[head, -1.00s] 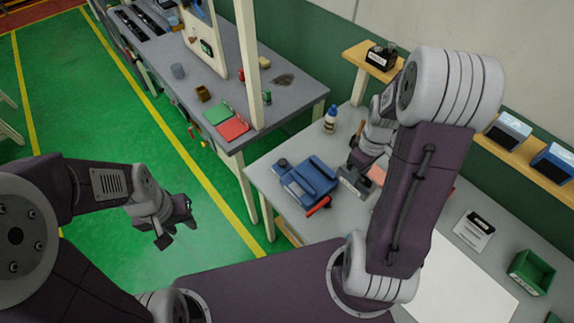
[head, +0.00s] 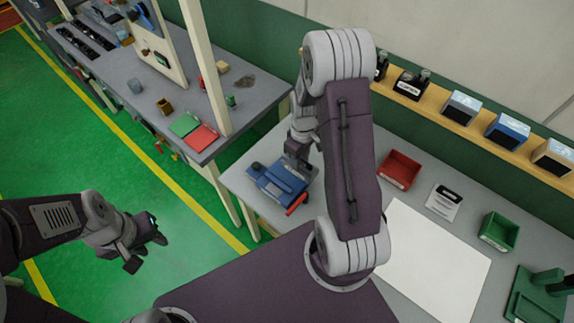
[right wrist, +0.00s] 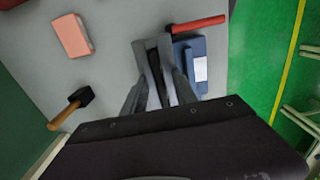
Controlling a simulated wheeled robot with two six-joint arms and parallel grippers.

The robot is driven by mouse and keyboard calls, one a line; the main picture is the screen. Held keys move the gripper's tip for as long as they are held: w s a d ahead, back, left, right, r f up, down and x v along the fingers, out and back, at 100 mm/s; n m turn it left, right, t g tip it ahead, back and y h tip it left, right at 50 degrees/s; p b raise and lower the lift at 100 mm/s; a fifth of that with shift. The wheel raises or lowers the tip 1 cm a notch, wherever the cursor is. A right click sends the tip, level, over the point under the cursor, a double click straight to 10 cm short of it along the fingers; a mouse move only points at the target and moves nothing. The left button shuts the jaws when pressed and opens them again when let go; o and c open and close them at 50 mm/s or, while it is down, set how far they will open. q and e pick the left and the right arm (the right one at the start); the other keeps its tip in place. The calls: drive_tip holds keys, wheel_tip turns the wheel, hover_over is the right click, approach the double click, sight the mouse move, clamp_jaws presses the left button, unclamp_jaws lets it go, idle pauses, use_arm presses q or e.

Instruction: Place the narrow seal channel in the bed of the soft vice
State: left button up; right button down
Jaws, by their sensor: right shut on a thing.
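The soft vice (head: 272,188) is blue and sits on the grey bench left of my right arm. It also shows in the right wrist view (right wrist: 200,68), just right of the fingers. My right gripper (head: 297,160) is over the vice's far side, pointing down. In the right wrist view its fingers (right wrist: 157,62) are close together on a thin dark-grey strip (right wrist: 158,72), seemingly the narrow seal channel, mostly hidden by the fingers. I cannot tell whether the strip touches the vice. My left gripper (head: 146,250) is open and empty above the green floor.
A salmon block (right wrist: 72,35) and a black-headed hammer (right wrist: 72,106) lie on the bench. A red bin (head: 399,170), a green bin (head: 499,231) and a white sheet (head: 435,262) are to the right.

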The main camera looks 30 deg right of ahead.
sight(287, 167)
drive_tip(key=w+a+f, duration=0.1)
drive_tip(key=w+a+f+p, duration=0.1)
drive_tip(key=w+a, duration=0.1)
drive_tip(key=shift+w+f, duration=0.15)
drive_tip(key=shift+f, duration=0.15)
wheel_tip(287, 167, down, 4)
drive_tip(key=shift+r+p, duration=0.1)
drive_tip(key=shift+p, duration=0.6)
drive_tip(key=shift+f+b, duration=0.3)
drive_tip(key=shift+f, duration=0.05)
drive_tip(key=c, duration=1)
unclamp_jaws()
drive_tip(key=shift+r, duration=0.1)
drive_tip(key=shift+o, duration=0.2)
